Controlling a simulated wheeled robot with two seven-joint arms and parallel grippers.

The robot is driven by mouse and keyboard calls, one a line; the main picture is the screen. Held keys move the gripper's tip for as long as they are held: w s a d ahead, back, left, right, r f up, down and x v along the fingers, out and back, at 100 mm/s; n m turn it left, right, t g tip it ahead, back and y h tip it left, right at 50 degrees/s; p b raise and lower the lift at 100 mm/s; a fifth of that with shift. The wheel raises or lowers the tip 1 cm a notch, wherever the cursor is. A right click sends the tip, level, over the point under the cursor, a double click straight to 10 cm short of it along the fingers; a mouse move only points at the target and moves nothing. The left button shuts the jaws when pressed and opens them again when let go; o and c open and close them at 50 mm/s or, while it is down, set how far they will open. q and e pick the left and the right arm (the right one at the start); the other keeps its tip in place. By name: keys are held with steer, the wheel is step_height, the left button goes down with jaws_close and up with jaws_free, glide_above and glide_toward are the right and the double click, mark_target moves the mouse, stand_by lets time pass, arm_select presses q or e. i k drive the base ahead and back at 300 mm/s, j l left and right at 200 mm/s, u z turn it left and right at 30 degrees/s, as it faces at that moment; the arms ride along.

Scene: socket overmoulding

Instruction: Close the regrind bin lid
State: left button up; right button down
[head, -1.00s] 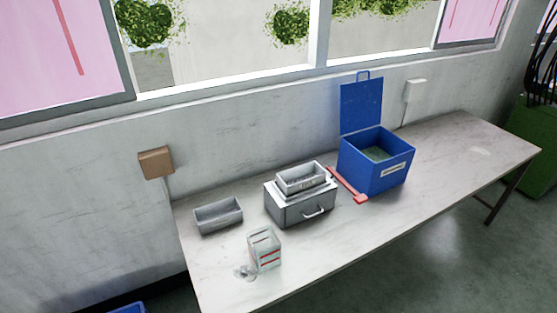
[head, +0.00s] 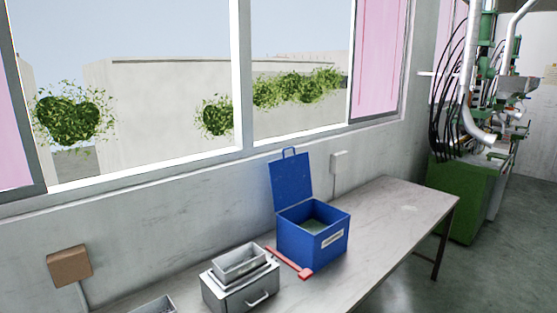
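The regrind bin (head: 305,246) is a blue box with a white label on its front, standing on the table against the wall side. Its blue lid (head: 291,184) stands open, upright at the back edge, with a small loop handle on top. Greenish material shows inside the bin. Neither of my grippers is in view.
A red long-handled tool (head: 291,264) lies on the table (head: 395,222) just left of the bin. A grey metal box with a front handle (head: 243,293) carries a grey tray (head: 239,262). The table right of the bin is clear. A green machine (head: 466,196) stands beyond the table's far end.

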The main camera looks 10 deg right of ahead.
mark_target(291, 180)
steer(key=i+l+u, duration=0.1)
steer(key=u, duration=0.3)
steer(key=i+l+u, duration=0.1)
steer(key=l+u, duration=0.45)
steer(key=u, duration=0.25)
steer(key=l+u, duration=0.3)
steer(key=u, duration=0.15)
steer(key=l+u, duration=0.1)
steer(key=l, duration=0.35)
steer(key=k+l+u, duration=0.15)
steer(key=l, duration=0.25)
steer(key=l+u, duration=0.1)
steer(key=l, duration=0.35)
steer(key=k+l+u, duration=0.1)
steer(key=l, duration=0.3)
steer(key=k+l+u, duration=0.1)
steer(key=l, duration=0.3)
steer(key=k+l+u, duration=0.15)
steer(key=l, duration=0.25)
steer(key=i+l, duration=0.05)
